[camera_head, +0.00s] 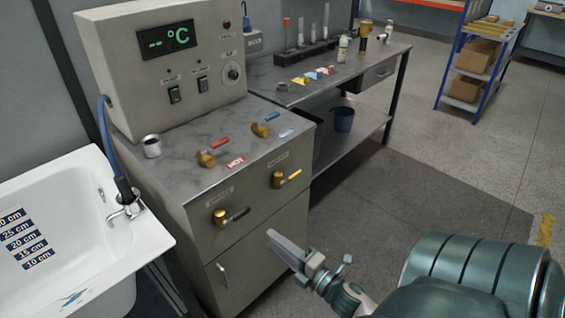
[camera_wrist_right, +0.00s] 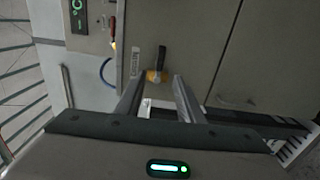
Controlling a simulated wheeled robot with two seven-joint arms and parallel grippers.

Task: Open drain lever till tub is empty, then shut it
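The front of the grey cabinet (camera_head: 250,190) carries a brass valve with a black lever (camera_head: 236,216), its handle pointing right. Its label is too small to read surely. The black lever also shows in the right wrist view (camera_wrist_right: 160,60), beyond and between the fingertips. My right gripper (camera_head: 300,256) is open and empty, in front of the cabinet, below and right of that lever, apart from it. The white bathtub (camera_head: 150,232) stands at the left with a depth scale (camera_head: 28,240) on its wall; I cannot make out a water level. My left gripper is out of view.
Red and blue levers (camera_head: 212,152) are on the cabinet top beside a metal cup (camera_head: 152,146).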

